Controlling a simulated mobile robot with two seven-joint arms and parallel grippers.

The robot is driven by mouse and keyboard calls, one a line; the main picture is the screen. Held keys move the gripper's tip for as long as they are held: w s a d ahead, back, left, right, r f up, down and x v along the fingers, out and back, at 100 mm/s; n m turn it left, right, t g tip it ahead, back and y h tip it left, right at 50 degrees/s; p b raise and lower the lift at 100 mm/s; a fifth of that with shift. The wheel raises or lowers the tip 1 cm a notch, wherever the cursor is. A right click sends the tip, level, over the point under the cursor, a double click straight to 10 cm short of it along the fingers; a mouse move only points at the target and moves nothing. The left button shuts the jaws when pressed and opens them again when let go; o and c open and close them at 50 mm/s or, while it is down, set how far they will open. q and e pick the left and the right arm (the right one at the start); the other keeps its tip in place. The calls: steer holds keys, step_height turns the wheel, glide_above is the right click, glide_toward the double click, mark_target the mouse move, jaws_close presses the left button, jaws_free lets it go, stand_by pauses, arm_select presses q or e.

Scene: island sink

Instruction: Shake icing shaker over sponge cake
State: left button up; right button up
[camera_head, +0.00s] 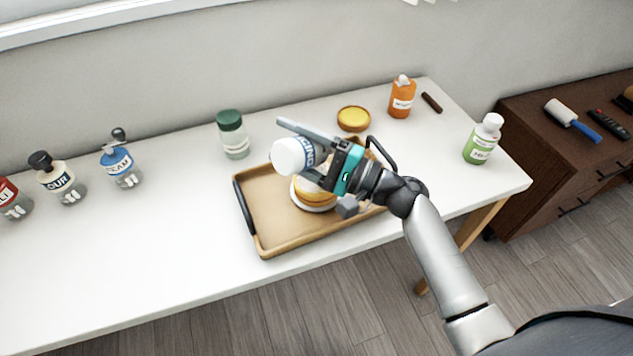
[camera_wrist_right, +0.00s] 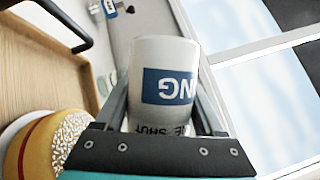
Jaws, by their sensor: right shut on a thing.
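The icing shaker (camera_head: 289,157) is a white container with a blue label. My right gripper (camera_head: 308,147) is shut on it and holds it tilted well over, above the tray. In the right wrist view the shaker (camera_wrist_right: 163,85) sits between the two fingers (camera_wrist_right: 165,110), its lettering upside down. The sponge cake (camera_head: 313,192) is a round yellow cake on the tray, partly hidden beneath the shaker and gripper. In the right wrist view the cake (camera_wrist_right: 48,145) shows white specks on its top. My left gripper is not in view.
The wooden tray (camera_head: 262,222) has black handles. A green-lidded jar (camera_head: 233,136), a yellow round dish (camera_head: 353,118), an orange bottle (camera_head: 402,97) and a green-labelled bottle (camera_head: 482,142) stand around it. Several labelled bottles, including a blue one (camera_head: 120,167), stand left. The table's front left is clear.

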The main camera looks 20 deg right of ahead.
steer(key=r+n+g+p, duration=0.1)
steer(key=n, duration=0.1)
steer(key=shift+r+n+h, duration=0.15)
steer(key=shift+n+h, duration=0.15)
steer(key=n+p, duration=0.1)
steer(key=r+n+p, duration=0.1)
steer(key=n, duration=0.1)
steer(key=shift+r+g+h, duration=0.2)
steer(key=shift+g+h, duration=0.2)
steer(key=shift+n+h+p, duration=0.45)
steer(key=shift+n+h, duration=0.05)
steer(key=shift+n, duration=0.6)
